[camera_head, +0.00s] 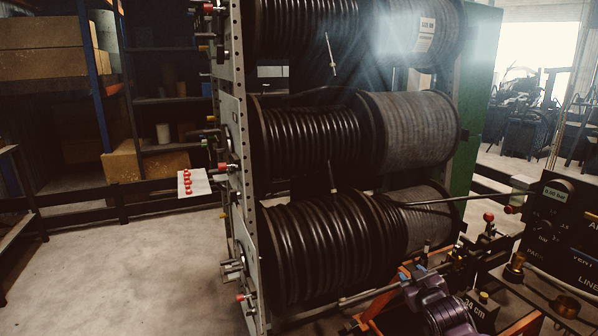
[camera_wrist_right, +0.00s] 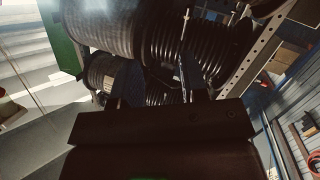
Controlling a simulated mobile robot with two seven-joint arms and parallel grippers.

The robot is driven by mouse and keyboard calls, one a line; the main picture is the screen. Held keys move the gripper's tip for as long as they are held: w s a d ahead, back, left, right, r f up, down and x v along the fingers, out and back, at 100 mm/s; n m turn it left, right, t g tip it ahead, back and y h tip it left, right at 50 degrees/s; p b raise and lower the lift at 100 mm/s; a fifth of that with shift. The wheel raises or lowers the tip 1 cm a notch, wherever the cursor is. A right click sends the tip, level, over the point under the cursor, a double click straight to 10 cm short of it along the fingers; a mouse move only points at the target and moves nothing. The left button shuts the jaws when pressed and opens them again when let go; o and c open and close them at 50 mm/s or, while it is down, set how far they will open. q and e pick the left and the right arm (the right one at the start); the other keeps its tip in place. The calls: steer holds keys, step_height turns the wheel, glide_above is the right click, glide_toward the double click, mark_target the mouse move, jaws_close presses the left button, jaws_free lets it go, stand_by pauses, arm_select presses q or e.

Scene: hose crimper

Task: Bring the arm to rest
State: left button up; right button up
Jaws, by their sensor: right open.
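My right gripper (camera_head: 418,273) is low at the right of the head view, at the end of a dark purplish wrist, in front of the lowest hose reel. In the right wrist view its two dark fingers (camera_wrist_right: 162,92) stand apart with nothing seen between them, pointing towards the reels. The rack holds black hose coils: an upper reel (camera_head: 300,25), a middle reel (camera_head: 310,140) and a lower reel (camera_head: 320,250). My left gripper is not in view.
A metal rack post (camera_head: 240,190) stands left of the reels. A small plate with red knobs (camera_head: 193,182) juts out left of it. The floor (camera_head: 120,260) at left is clear.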

steer(key=s+f+m+g, duration=0.1)
steer(key=s+f, duration=0.5)
steer(key=s, duration=0.4)
steer(key=s+a+f+g, duration=0.1)
steer(key=s+f, duration=0.4)
steer(key=s, duration=0.5)
steer(key=s+f+m+g, duration=0.1)
steer(key=s+f, duration=0.5)
steer(key=s, duration=0.3)
steer(key=s+m+g, duration=0.1)
steer(key=s, duration=1.2)
steer(key=shift+a+f+m+h, duration=0.25)
steer(key=shift+a+m+h, duration=0.05)
steer(key=shift+h, duration=0.1)
